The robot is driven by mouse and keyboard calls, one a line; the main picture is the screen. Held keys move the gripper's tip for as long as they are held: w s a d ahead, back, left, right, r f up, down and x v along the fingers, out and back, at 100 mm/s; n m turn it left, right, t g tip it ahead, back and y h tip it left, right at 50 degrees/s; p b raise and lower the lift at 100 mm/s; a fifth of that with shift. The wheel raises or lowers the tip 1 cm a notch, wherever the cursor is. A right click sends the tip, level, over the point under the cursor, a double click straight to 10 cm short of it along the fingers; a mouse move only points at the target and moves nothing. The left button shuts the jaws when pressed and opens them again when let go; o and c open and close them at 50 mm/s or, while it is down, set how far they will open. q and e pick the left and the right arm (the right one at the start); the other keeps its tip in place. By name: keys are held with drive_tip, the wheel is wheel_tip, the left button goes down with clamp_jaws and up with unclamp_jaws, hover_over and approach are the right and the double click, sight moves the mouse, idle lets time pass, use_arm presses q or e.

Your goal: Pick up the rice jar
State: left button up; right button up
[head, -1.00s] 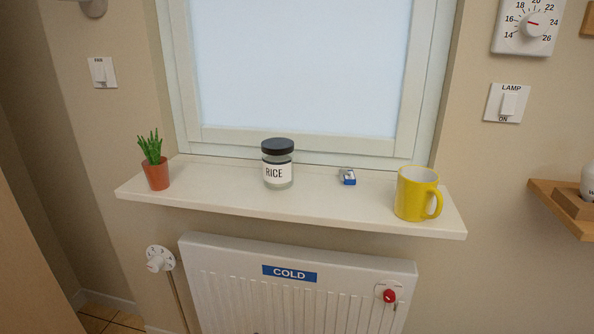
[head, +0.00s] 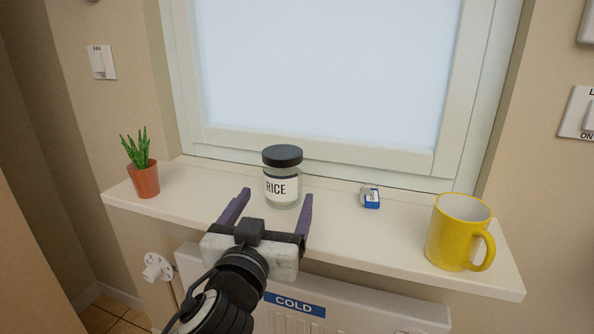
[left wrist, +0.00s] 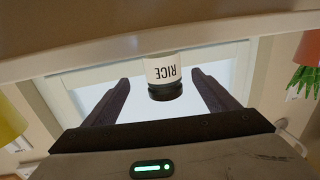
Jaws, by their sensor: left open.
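The rice jar (head: 283,178) is clear glass with a black lid and a white RICE label. It stands upright on the white windowsill (head: 350,232). My left gripper (head: 272,197) is open, its two purple fingers pointing at the jar from the front. The fingertips look just short of the jar, one toward each side, with nothing held. In the left wrist view the jar (left wrist: 163,74) appears upside down between the open fingers (left wrist: 160,88), its lower part hidden by a pale edge. My right gripper is not in view.
A potted plant (head: 144,180) stands at the sill's left end. A small blue and white box (head: 371,198) lies right of the jar, and a yellow mug (head: 455,235) stands near the right end. The window is behind; a radiator (head: 350,315) is below.

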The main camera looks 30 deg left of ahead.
sight(279, 187)
use_arm(q)
drive_tip(key=x, duration=0.3)
drive_tip(key=shift+a+r, duration=0.15)
drive_tip(key=shift+a, duration=0.05)
drive_tip(key=shift+p+x, duration=0.55)
drive_tip(key=shift+x, duration=2.4)
drive_tip(key=c, duration=1.4)
drive_tip(key=shift+r, duration=0.1)
drive_tip(key=shift+c, duration=0.6)
